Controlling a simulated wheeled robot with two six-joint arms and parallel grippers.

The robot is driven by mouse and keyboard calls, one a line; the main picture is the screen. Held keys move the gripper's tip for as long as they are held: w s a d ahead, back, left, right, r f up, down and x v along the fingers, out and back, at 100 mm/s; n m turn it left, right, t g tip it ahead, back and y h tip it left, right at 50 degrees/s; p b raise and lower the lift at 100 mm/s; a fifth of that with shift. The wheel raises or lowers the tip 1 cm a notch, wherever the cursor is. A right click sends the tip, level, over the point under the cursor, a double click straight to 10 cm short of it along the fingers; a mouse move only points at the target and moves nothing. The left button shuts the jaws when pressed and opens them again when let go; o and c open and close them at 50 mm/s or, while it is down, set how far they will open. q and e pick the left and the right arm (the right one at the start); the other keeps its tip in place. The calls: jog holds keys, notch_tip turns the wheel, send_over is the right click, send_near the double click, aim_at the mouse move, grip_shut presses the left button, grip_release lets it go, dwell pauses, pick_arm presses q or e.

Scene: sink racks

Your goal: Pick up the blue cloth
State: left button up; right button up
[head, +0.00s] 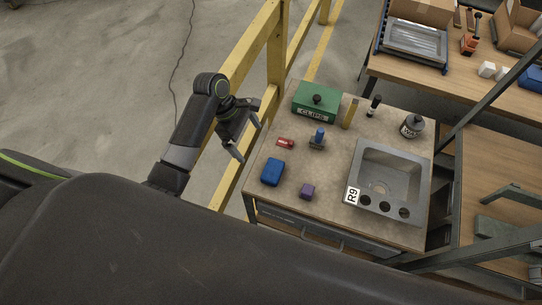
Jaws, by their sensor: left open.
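A blue folded piece, which looks like the blue cloth (272,171), lies flat near the front left corner of the sink counter. My left gripper (247,140) is open and empty. Its fingers point down and to the right, over the left edge of the counter in the picture, above and to the left of the cloth and apart from it. My right gripper is not in view.
On the counter (330,215) are a small red item (286,142), a blue-topped item (319,138), a purple block (306,191), a green box (316,103) and a grey sink (395,165). A yellow railing (276,50) stands beside the counter, near my left arm.

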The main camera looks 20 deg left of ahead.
pick_arm(q)
jog(key=w+f, duration=0.1)
jog(key=f, duration=0.1)
send_near(272, 170)
jog(key=x, duration=0.3)
jog(key=shift+a+f, duration=0.1)
jog(key=shift+f, duration=0.2)
jog(key=shift+d+f, duration=0.4)
jog(key=b+x, duration=0.3)
jog(key=shift+w+f, duration=0.1)
jog(key=shift+f, duration=0.15)
jog(key=shift+d+f+b, duration=0.3)
jog(key=shift+f+b, duration=0.1)
jog(key=shift+b, duration=0.05)
jog(key=shift+r, duration=0.1)
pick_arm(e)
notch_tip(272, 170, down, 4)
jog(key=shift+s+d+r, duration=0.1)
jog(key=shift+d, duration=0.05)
